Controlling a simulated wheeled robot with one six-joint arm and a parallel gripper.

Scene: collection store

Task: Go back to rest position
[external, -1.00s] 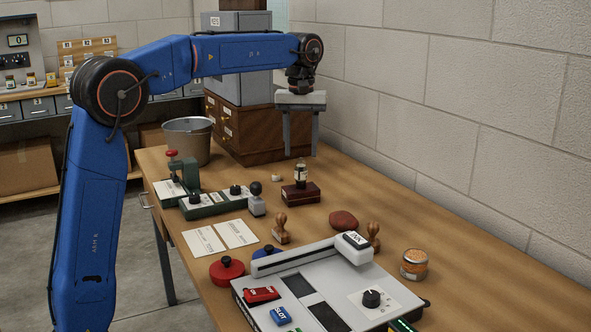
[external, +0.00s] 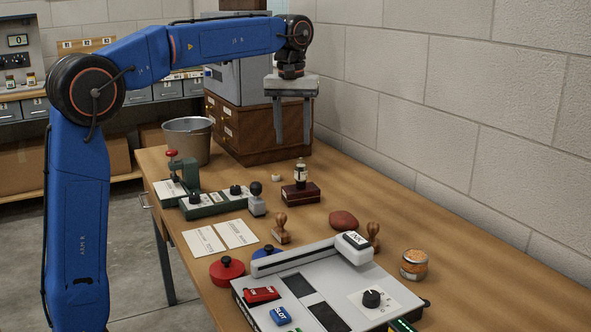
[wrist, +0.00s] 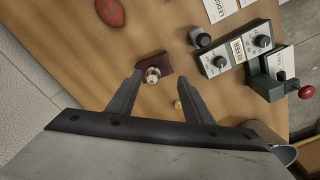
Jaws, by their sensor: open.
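My gripper (external: 292,136) is open and empty, with its two grey fingers pointing down. It hangs in the air above the back part of the wooden table (external: 450,255), in front of the wooden drawer cabinet. In the wrist view my gripper (wrist: 158,84) has its fingers spread apart. A dark red block with a small bottle (wrist: 153,72) shows between and beyond the fingertips, below them on the table. The same bottle on its block (external: 300,180) stands upright in the external view, apart from the gripper.
A metal bucket (external: 187,140) and the drawer cabinet (external: 245,130) stand at the back. A green press (external: 186,175), wooden stamps (external: 281,230), a jar (external: 414,265) and a grey machine (external: 335,290) are on the table. A block wall (external: 480,110) runs along the right.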

